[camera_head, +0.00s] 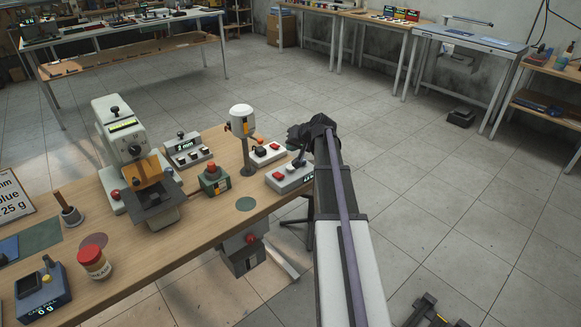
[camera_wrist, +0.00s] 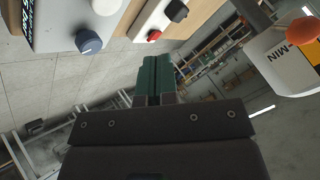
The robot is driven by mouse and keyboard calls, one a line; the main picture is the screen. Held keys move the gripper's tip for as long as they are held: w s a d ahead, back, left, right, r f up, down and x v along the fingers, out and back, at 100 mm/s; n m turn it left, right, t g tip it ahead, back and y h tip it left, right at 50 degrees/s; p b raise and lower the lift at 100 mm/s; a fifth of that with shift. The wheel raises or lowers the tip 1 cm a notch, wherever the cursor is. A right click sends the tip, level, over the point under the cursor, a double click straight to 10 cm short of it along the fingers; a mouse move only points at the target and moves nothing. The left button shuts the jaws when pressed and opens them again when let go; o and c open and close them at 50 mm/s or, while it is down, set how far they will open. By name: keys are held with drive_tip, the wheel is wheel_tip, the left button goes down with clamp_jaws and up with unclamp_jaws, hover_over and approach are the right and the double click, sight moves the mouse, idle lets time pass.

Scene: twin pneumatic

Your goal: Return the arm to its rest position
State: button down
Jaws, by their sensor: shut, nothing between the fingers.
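My gripper (camera_wrist: 153,75) shows in the wrist view as two green fingers pressed together, shut and empty. In the head view my arm reaches forward from the lower right, and its dark end is just right of the workbench (camera_head: 130,262). The fingers are hard to make out there. In the wrist view a control box with a blue knob (camera_wrist: 88,42) is at the upper left of the fingers. A white device with an orange knob (camera_wrist: 303,30) is at the upper right. The fingers appear apart from both.
The bench holds a grey-white machine (camera_head: 122,125), a white-headed post device (camera_head: 243,122), a button box (camera_head: 290,176), a red-lidded jar (camera_head: 94,263) and a blue scale (camera_head: 42,294). Tiled floor (camera_head: 430,190) right of my arm is mostly clear. Other tables stand along the back.

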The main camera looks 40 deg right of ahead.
drive_tip(key=shift+g, duration=0.9)
drive_tip(key=s, duration=0.1)
drive_tip(key=s+a+f, duration=0.1)
drive_tip(key=s, duration=0.2)
drive_tip(key=shift+a+f, duration=0.35)
drive_tip(key=shift+a, duration=0.05)
drive_tip(key=s+a+n+g+p, duration=0.1)
drive_tip(key=s+a+n+g, duration=0.1)
drive_tip(key=s+a, duration=0.4)
drive_tip(key=s+a+n+g+h+p, duration=0.1)
drive_tip(key=s+a, duration=0.6)
drive_tip(key=a, duration=0.9)
drive_tip(key=s+a+r+n+g+p, duration=0.1)
drive_tip(key=s+a+n+g+p, duration=0.1)
drive_tip(key=s+a, duration=0.4)
drive_tip(key=a+n+g, duration=0.1)
drive_tip(key=a+g, duration=0.1)
drive_tip(key=a, duration=0.2)
drive_tip(key=shift+s+a+n+h+p, duration=0.35)
drive_tip(key=shift+a+n+h, duration=0.05)
drive_tip(key=shift+r, duration=0.1)
drive_tip(key=shift+d, duration=0.1)
